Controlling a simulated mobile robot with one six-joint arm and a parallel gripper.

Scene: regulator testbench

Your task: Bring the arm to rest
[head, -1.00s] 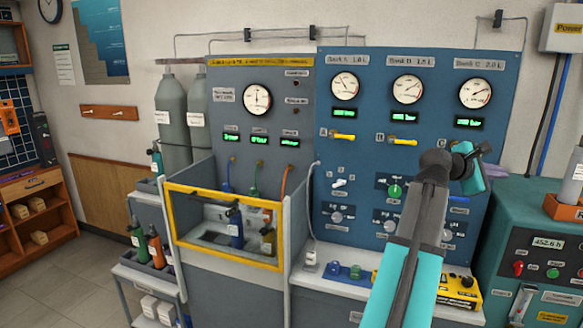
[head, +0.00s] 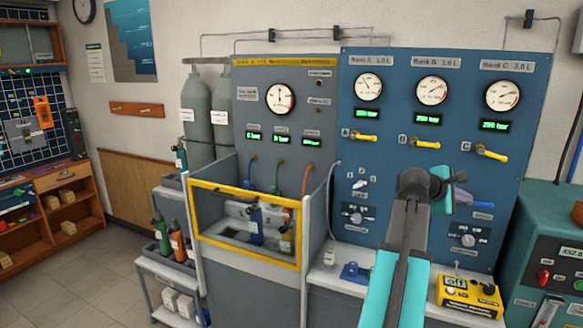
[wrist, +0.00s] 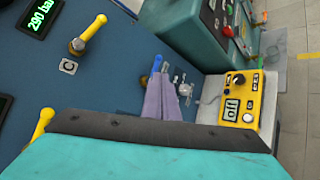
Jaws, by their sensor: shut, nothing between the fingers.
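My arm rises from the bottom of the head view in front of the blue regulator panel (head: 395,222). My gripper (head: 464,197) is at its upper end, pointing right and partly hidden behind the teal wrist. In the wrist view my gripper's two purple-grey fingers (wrist: 170,88) lie together, shut with nothing between them. They hang in front of the panel's lower part, near a blue lever (wrist: 155,66) and a metal fitting. I cannot tell the exact gap to the panel.
A yellow device (head: 467,292) sits on the bench right of my arm; it also shows in the wrist view (wrist: 240,98). A green cabinet (head: 548,245) stands at the right. A yellow-framed enclosure (head: 245,265) is left of the arm. Floor (head: 100,285) is open at the left.

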